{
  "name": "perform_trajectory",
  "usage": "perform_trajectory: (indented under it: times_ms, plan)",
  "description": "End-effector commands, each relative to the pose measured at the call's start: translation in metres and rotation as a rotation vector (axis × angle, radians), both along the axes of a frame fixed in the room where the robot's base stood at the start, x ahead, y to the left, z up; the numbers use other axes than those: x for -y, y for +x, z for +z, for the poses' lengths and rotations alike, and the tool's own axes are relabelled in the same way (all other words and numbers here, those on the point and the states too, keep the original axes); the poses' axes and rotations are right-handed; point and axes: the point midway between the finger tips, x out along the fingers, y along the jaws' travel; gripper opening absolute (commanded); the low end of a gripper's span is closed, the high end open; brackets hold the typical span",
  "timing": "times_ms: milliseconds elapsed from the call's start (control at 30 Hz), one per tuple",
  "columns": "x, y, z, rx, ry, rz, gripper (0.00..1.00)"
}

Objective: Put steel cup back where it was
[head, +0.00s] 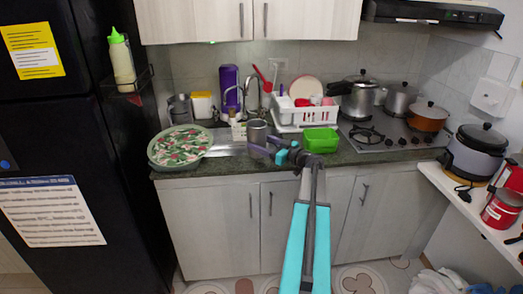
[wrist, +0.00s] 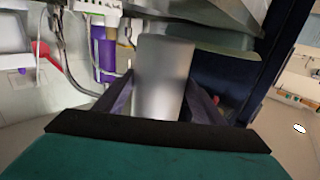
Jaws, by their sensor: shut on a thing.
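The steel cup (head: 257,131) is a plain grey metal cylinder. It is at the front of the counter, beside the sink area, in the head view. My gripper (head: 262,150) reaches it from the right and is shut on it. In the wrist view the cup (wrist: 163,80) stands between the two dark fingers (wrist: 160,103), which press on its sides. The cup looks upright in the head view. Its lower part is hidden by the gripper, so I cannot tell whether its base touches the counter.
A green container (head: 321,140) is close on the right. Behind are a white dish rack (head: 305,117), a faucet (head: 243,98) and a purple bottle (head: 229,88). A stove (head: 380,134) with pots is further right.

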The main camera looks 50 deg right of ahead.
Motion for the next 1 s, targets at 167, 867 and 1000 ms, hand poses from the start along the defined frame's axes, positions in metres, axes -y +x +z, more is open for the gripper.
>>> perform_trajectory:
  times_ms: [167, 867, 1000]
  plan:
    - [0.0, 0.0, -0.014, -0.001, 0.001, 0.0, 0.24]
    - [0.001, -0.001, -0.035, 0.001, 0.001, -0.001, 0.24]
    - [0.001, -0.001, -0.036, 0.0, 0.0, -0.001, 0.82]
